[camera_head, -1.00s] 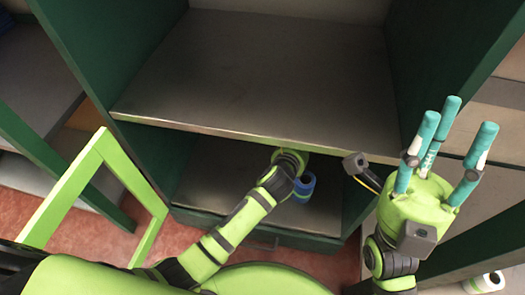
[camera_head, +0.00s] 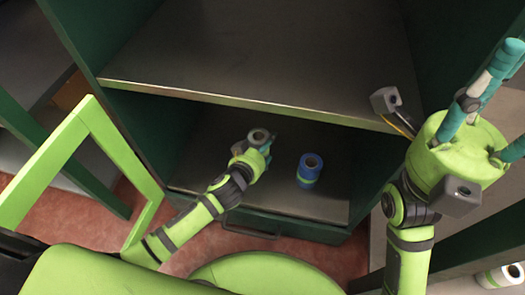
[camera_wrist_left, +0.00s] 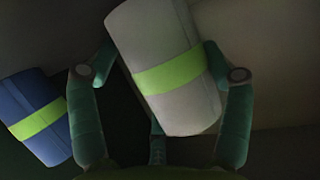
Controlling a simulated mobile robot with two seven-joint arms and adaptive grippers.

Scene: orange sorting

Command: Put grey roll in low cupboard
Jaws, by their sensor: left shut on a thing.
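The grey roll (camera_head: 258,136) has a green band, seen in the left wrist view (camera_wrist_left: 165,55). My left gripper (camera_head: 262,148) is shut on it inside the low cupboard compartment (camera_head: 215,185), under the shelf. In the left wrist view the roll sits tilted between the fingers (camera_wrist_left: 160,90). I cannot tell whether the roll touches the compartment floor. A blue roll (camera_head: 311,168) with a green band stands just right of the gripper; it is also at the left of the wrist view (camera_wrist_left: 37,115). My right gripper (camera_head: 490,115) is open and empty at the right, its fingertips partly cut off.
The middle shelf (camera_head: 240,65) is bare; its front edge (camera_head: 200,92) lies above my left arm. Green side walls bound the compartment. A white roll (camera_head: 500,276) lies at the bottom right, outside the cupboard. Floor right of the blue roll is free.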

